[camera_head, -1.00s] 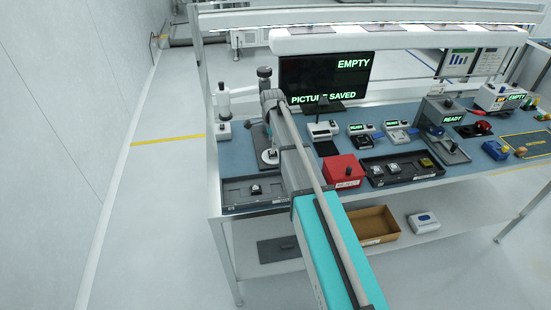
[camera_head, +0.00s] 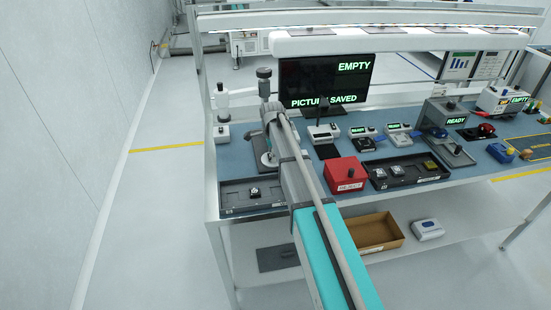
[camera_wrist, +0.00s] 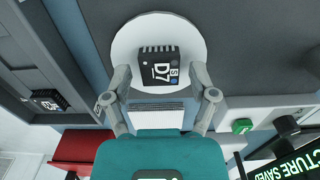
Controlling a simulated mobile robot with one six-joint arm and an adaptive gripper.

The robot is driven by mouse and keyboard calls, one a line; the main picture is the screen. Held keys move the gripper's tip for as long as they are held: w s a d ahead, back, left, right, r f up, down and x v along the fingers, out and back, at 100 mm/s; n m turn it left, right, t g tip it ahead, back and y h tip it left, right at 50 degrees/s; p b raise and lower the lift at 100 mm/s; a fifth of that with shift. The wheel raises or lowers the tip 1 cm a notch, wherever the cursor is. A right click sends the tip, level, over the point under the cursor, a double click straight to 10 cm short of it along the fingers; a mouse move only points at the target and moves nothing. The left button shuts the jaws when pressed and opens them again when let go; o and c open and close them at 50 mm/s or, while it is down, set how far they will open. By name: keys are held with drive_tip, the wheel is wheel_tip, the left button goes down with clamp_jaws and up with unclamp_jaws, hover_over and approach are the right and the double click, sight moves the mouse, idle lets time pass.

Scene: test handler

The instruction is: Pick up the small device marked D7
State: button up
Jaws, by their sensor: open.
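The small black device marked D7 (camera_wrist: 160,70) lies on a white round plate (camera_wrist: 130,42) in the wrist view, label up, with a row of pins along one edge. My gripper (camera_wrist: 161,78) is open, one finger on either side of the device, with a gap at each side. The height left between fingertips and device is hard to tell. In the head view the plate (camera_head: 267,160) shows under my wrist at the bench's left part, and the device is mostly hidden by my arm.
A dark tray (camera_head: 232,200) with another small device (camera_head: 254,192) is at the bench's front left; this device also shows in the wrist view (camera_wrist: 48,100). A red box (camera_head: 345,175) and a dark tray (camera_head: 405,181) with several devices stand to the right. A monitor (camera_head: 325,78) stands behind.

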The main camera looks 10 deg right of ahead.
drive_tip(key=shift+c, duration=0.2)
drive_tip(key=c, duration=0.8)
drive_tip(key=shift+c, duration=0.9)
drive_tip(key=shift+r+p, duration=2.5)
